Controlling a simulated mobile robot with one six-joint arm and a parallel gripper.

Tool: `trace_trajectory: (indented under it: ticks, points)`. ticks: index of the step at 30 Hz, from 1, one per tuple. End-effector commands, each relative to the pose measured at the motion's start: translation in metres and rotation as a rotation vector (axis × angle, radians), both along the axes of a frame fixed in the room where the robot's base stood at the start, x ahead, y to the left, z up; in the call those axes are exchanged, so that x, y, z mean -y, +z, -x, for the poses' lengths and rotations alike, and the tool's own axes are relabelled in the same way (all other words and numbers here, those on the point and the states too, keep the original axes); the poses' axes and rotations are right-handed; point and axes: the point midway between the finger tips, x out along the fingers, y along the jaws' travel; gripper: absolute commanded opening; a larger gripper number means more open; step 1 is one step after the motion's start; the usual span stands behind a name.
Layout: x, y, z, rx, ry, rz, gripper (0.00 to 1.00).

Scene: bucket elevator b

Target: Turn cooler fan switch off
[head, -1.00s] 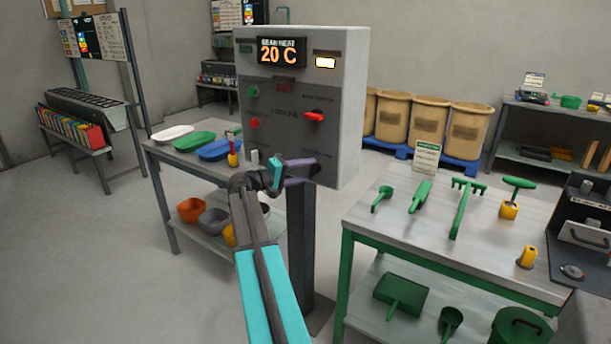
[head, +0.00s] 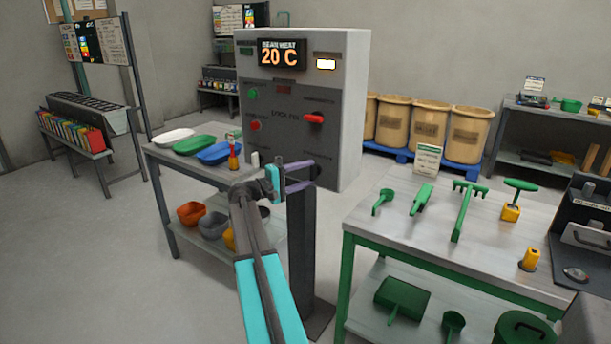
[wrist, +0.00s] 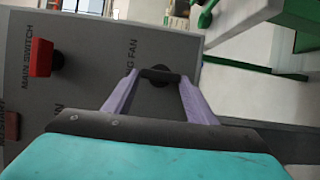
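The cooler fan switch is a black round knob with a bar handle (wrist: 160,77). It sits on the grey control panel beside a partly covered label ending in "G FAN". In the wrist view my gripper's two purple fingers (wrist: 158,82) are apart, one on each side of the knob, with the bar running across between them. I cannot tell whether the fingertips touch it. In the head view my gripper (head: 303,176) is at the lower right of the panel front, and it largely hides the knob.
The control box (head: 350,100) reads 20 C. Its red main switch (wrist: 41,58) is beside my gripper, and a green button (head: 253,93) and red button (head: 255,125) are further left. A tool table (head: 470,235) stands right and a tray table (head: 165,155) left.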

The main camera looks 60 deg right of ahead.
Motion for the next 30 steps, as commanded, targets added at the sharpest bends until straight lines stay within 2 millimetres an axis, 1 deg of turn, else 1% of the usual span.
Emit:
trace_trajectory:
  ticks: [1,2,3,12,17,23,30]
  points:
    - [0.0,0.0,0.0,0.0,0.0,0.0,0.6]
    - [0.0,0.0,0.0,0.0,0.0,0.0,0.65]
    - [0.0,0.0,0.0,0.001,0.0,0.0,0.67]
    - [-0.001,0.0,0.0,0.002,0.0,0.001,0.67]
    - [-0.007,0.0,-0.003,0.003,0.001,0.001,0.67]
    - [-0.025,-0.001,-0.01,0.003,0.002,0.001,0.67]
    - [-0.06,-0.002,-0.025,0.003,0.002,0.001,0.67]
